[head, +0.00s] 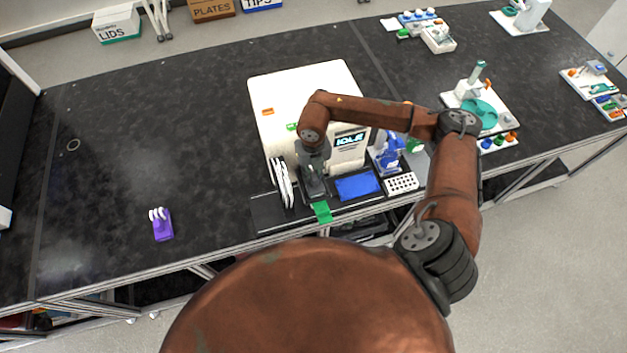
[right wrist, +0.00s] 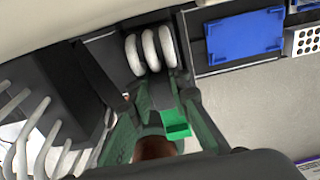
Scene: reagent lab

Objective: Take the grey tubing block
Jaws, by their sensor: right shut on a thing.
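The grey tubing block (right wrist: 160,92) lies between the fingers of my right gripper (right wrist: 158,100) in the right wrist view, with thick white tubing loops (right wrist: 150,50) at its far end. A bright green tab (right wrist: 176,122) shows at its near end, and also in the head view (head: 322,211). In the head view my right gripper (head: 314,190) points down at the front of the white machine (head: 300,90) and hides most of the block. It is shut on the block. Whether the block is clear of the surface below cannot be told. My left gripper is not in view.
A rack of upright white loops (head: 282,183) stands close left of the gripper. A blue plate (head: 357,186) and a white holed rack (head: 402,183) lie to the right. A purple block with white loops (head: 161,225) sits farther left. The bench's left part is mostly clear.

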